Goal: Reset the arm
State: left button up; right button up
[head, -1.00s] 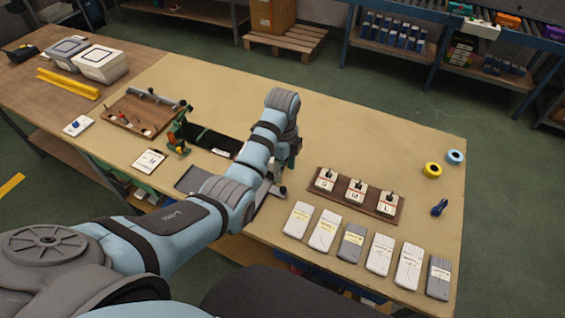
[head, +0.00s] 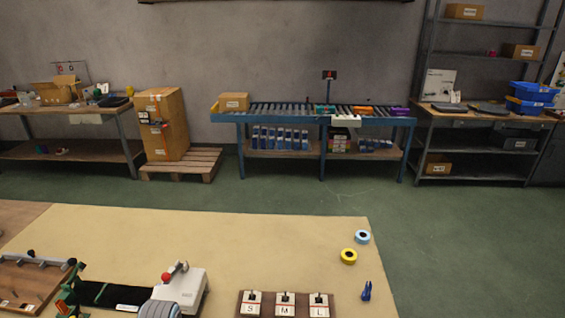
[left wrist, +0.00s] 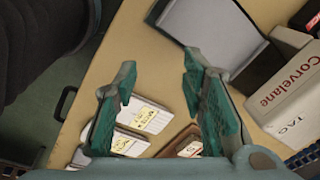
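My left gripper (left wrist: 160,98) shows in the left wrist view with its two green fingers apart and nothing between them. It is above the tan table (left wrist: 140,55), with white labelled sock packs (left wrist: 150,117) visible below and beyond the fingers. A small grey rounded part of what seems to be my arm shows at the bottom edge of the head view, in front of the white machine (head: 185,287) with the red knob. The same machine seems to show in the left wrist view as a box lettered Corvelane (left wrist: 285,92). My right gripper is in neither view.
On the table (head: 230,240) are a brown rack with S, M and L blocks (head: 284,298), yellow (head: 348,256) and blue (head: 362,237) tape rolls and a small blue tool (head: 366,291). A roller conveyor (head: 300,112) stands behind. The table's middle is clear.

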pick_arm(q)
jog(key=s+r+n+t, duration=0.1)
jog(key=s+n+t, duration=0.1)
jog(key=s+n, duration=1.25)
jog(key=s+a+f+m, duration=0.1)
jog(key=s+f+m, duration=0.15)
jog(key=f, duration=0.75)
jog(key=s+a+f+m, duration=0.15)
jog(key=s+f, duration=0.25)
jog(key=f, duration=0.6)
jog(key=s+f+g+b, duration=0.1)
jog(key=s+f+g, duration=0.1)
jog(key=s+f, duration=1)
jog(key=shift+s+a+f, duration=0.2)
jog(key=shift+s+a, duration=0.05)
jog(key=shift+s, duration=0.65)
